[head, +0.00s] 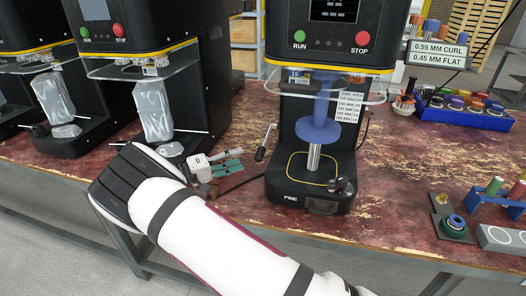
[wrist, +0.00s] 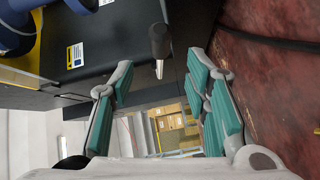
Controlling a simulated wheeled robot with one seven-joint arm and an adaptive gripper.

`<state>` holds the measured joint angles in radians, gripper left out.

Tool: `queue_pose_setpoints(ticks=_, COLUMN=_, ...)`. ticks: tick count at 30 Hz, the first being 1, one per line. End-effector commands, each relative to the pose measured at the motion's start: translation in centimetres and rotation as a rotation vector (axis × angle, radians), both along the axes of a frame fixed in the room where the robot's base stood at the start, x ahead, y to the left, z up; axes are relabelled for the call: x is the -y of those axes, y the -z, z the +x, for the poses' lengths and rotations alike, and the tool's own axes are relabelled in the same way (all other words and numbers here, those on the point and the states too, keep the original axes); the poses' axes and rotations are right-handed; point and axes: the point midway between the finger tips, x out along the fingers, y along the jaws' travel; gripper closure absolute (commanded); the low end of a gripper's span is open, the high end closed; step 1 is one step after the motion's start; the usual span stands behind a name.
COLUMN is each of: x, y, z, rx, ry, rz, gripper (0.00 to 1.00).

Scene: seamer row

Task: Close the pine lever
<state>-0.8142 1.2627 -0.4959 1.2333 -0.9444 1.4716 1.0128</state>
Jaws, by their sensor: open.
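The machine labelled PINE (head: 310,195) stands in the middle of the bench. A crank-like lever with a black grip (head: 260,154) sticks out at its left side, its metal arm sloping up to the right. My gripper (head: 240,166) is just left of this lever, with its teal finger pads apart and nothing between them. In the wrist view the open fingers (wrist: 162,78) point toward a black grip (wrist: 160,41) on a short metal rod, which looks like the same lever. It appears beyond the fingertips, and I see no contact.
Two similar black machines (head: 168,90) stand to the left, with wrapped stacks. A clear guard (head: 325,92) juts from the PINE machine above the lever. A blue tray of coloured spools (head: 465,112) and small fixtures (head: 452,225) are on the right. The bench front has some bare room.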

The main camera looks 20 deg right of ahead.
Motion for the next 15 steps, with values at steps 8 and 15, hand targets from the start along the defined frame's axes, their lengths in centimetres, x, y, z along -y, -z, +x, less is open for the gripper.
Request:
queue_pose_setpoints(ticks=8, x=5.4, y=0.2, z=1.3, rx=-0.001, ry=0.004, rz=0.001, gripper=0.57)
queue_pose_setpoints(ticks=15, x=8.4, y=0.3, z=2.1, rx=0.0, ry=0.002, rz=0.001, gripper=0.57)
